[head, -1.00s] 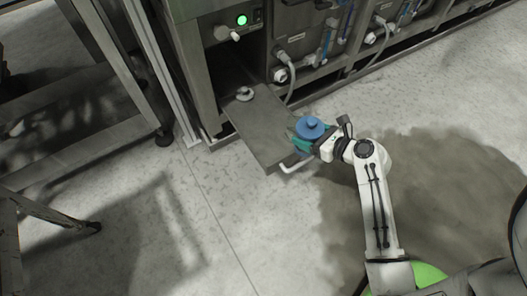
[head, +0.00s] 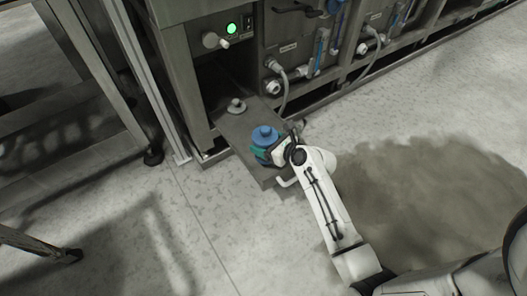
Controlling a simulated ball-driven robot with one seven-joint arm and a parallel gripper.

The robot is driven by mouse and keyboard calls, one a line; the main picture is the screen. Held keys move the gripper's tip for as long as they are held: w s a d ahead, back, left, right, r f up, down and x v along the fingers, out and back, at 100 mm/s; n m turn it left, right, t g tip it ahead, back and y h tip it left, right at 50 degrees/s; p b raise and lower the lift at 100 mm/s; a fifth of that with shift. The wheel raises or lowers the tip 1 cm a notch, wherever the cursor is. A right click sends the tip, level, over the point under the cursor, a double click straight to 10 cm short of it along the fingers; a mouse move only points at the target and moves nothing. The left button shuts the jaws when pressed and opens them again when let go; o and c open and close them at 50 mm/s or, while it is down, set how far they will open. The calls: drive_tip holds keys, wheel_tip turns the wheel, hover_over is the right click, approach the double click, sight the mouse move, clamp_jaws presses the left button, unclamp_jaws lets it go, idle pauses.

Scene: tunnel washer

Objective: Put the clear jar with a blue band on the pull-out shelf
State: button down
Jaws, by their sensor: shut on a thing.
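The jar (head: 265,134) shows a blue knobbed top from above, with a blue and teal side below it. Its clear part and band cannot be made out. My gripper (head: 266,151) is shut on the jar and holds it upright over the outer half of the pull-out shelf (head: 236,131). The arm hides the jar's near side and base, so I cannot tell whether it touches the shelf. The shelf is a grey metal plate sticking out of the machine, with a white handle (head: 287,182) at its outer end.
A small pale round fitting (head: 236,105) sits on the inner part of the shelf. A metal frame leg (head: 152,155) stands to the left. Open floor (head: 150,225) lies in front.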

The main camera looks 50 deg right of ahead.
drive_tip(key=f+b, duration=0.1)
drive_tip(key=f, duration=0.1)
drive_tip(key=f+b, duration=0.1)
drive_tip(key=f, duration=0.1)
drive_tip(key=shift+w, duration=0.4)
drive_tip(key=shift+r, duration=0.15)
unclamp_jaws()
